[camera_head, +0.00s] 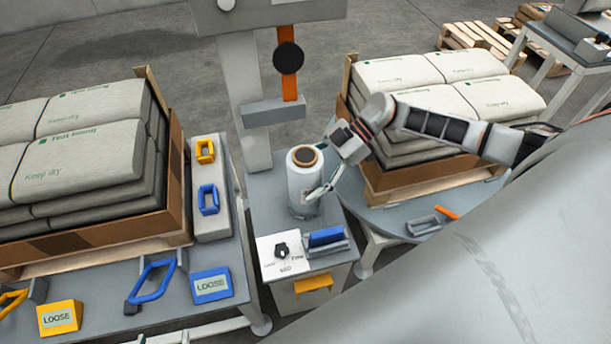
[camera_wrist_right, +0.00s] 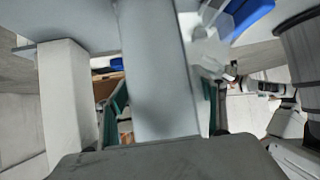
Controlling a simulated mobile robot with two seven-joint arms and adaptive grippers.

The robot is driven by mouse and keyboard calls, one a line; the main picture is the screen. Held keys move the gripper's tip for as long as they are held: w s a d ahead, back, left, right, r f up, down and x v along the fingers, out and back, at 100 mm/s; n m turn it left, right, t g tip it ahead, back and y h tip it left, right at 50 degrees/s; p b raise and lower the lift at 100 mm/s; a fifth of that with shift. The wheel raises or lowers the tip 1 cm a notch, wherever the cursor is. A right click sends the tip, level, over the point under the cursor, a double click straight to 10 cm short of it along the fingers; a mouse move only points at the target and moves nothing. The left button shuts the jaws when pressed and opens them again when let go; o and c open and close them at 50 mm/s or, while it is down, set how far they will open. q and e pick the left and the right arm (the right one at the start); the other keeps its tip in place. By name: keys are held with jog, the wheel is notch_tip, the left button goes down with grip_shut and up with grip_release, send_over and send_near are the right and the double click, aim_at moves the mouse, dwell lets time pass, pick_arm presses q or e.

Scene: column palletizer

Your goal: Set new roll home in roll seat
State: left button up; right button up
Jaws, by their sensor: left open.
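The roll (camera_head: 303,188), pale film with a brown core at its top, stands upright on the grey cabinet top (camera_head: 262,195). My right gripper (camera_head: 320,190) is at the right side of the roll, and a pale finger crosses the roll's lower front. In the right wrist view its dark fingers (camera_wrist_right: 164,105) are apart, either side of a grey upright face; I cannot tell whether they grip anything. A small part of my left gripper (camera_head: 150,340) shows at the bottom edge; the rest is cut off. I cannot pick out the roll seat with certainty.
A grey mast (camera_head: 247,90) with a bracket (camera_head: 273,111) and orange strip (camera_head: 289,80) rises behind the roll. A white switch panel (camera_head: 281,256) and blue block (camera_head: 326,237) are in front. Sack pallets (camera_head: 80,165) (camera_head: 440,95) flank the cabinet.

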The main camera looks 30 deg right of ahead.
dwell(0.3)
jog(key=v, duration=1.2)
jog(key=shift+r, duration=0.15)
